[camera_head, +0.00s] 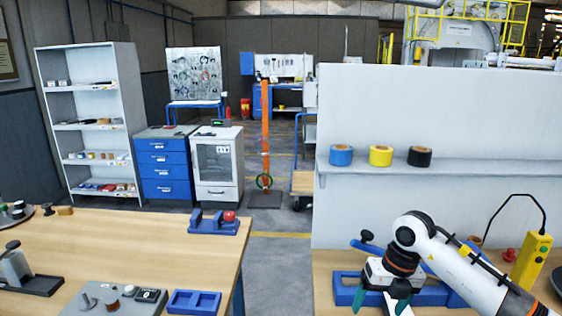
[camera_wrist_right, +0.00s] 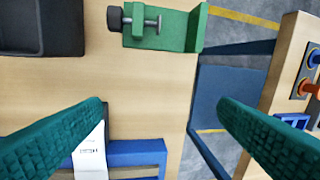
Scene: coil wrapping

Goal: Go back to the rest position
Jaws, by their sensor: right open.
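My right gripper (camera_head: 381,303) is low over the right-hand workbench (camera_head: 325,268), with its green fingers apart. In the right wrist view the two green fingers (camera_wrist_right: 162,105) are spread wide with nothing gripped between them. A white labelled piece (camera_wrist_right: 90,155) shows beside the left finger, partly hidden by it; I cannot tell whether they touch. A blue fixture (camera_head: 345,292) lies on the bench around and below the gripper, partly covered by it. A blue frame also shows in the wrist view (camera_wrist_right: 138,148). My left gripper is not in view.
A green clamp (camera_wrist_right: 165,28) with a black knob and a dark tray (camera_wrist_right: 40,28) lie on the bench. A yellow control pendant (camera_head: 532,262) stands at right. Blue, yellow and black tape rolls (camera_head: 380,156) sit on the wall shelf (camera_head: 450,168). A floor gap separates the left table (camera_head: 130,235).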

